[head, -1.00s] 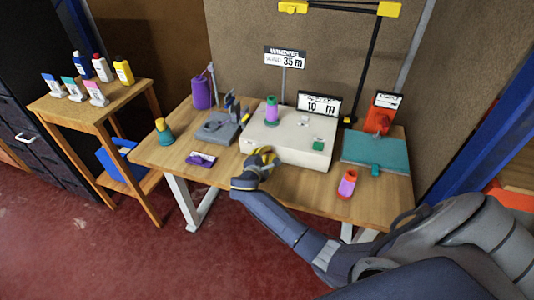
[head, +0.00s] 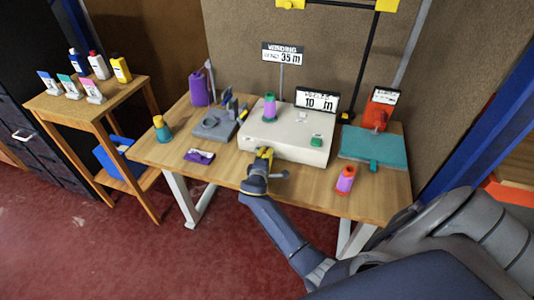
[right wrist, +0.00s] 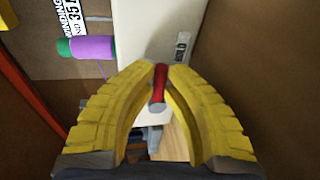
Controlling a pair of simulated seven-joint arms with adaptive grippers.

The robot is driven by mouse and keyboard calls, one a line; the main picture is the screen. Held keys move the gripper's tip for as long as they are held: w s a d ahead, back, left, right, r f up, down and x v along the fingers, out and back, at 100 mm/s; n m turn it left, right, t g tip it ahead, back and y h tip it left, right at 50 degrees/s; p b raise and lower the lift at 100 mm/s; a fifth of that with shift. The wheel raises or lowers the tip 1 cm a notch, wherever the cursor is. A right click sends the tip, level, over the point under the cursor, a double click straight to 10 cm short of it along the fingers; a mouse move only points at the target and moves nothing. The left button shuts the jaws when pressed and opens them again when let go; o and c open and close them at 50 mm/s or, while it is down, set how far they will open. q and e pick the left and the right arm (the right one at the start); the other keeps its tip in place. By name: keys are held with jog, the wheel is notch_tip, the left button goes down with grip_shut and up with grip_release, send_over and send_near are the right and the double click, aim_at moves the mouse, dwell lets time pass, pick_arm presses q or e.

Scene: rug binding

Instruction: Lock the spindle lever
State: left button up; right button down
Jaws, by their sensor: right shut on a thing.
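The cream-white winding machine (head: 290,137) stands on the wooden table, with a purple and green spool (head: 270,108) upright on its top. The spool also shows at the upper left in the right wrist view (right wrist: 92,48). My right gripper (head: 265,155) is at the machine's front edge. In the right wrist view its yellow fingers (right wrist: 158,80) are closed around a red lever with grey ends (right wrist: 158,86), which lies against the machine's front. The fingers hide the lever in the head view. My left gripper is not in view.
A teal mat (head: 372,146) and an orange-purple spool (head: 345,179) are to the right. Signs read "35 m" (head: 282,54) and "10 m" (head: 317,100). The table front is mostly clear.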

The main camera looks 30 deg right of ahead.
dwell(0.5)
jog(key=c, duration=1.4)
grip_release()
